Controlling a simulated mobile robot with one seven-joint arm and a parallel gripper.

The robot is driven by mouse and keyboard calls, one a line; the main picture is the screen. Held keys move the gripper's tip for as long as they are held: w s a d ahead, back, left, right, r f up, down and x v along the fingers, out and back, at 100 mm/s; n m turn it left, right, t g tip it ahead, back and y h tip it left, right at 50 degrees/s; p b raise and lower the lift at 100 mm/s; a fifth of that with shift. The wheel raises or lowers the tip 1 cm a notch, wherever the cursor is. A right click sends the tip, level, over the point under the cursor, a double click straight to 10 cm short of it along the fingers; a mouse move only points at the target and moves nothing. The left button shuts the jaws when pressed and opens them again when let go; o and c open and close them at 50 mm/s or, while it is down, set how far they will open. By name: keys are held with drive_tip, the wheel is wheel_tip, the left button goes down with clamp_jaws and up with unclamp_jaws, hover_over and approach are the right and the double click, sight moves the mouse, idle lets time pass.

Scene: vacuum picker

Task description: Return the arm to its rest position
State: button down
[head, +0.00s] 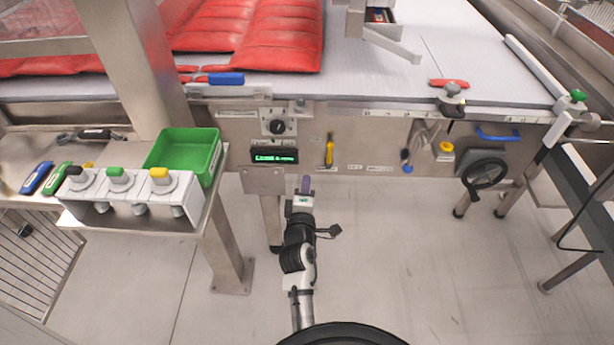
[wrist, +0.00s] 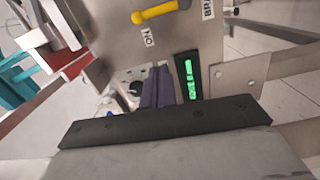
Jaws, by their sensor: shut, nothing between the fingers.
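My arm reaches forward from the bottom middle of the head view. My gripper (head: 306,183) is at its far end, in front of and a little below the machine's front panel (head: 350,150). Its purple fingers (wrist: 157,88) are together in the wrist view, with nothing held between them. The gripper appears apart from the panel. The green-lit display (head: 274,153) is up and left of the gripper in the head view. It also shows just right of the fingers in the wrist view (wrist: 190,78).
A yellow handle (head: 329,150) is on the panel above the gripper. At left, a metal side table holds a green bin (head: 187,153) and a button box (head: 130,205). A black handwheel (head: 484,174) is at right. The floor (head: 400,255) right of my arm is clear.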

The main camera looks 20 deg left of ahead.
drive_tip(key=shift+s, duration=0.25)
idle(0.3)
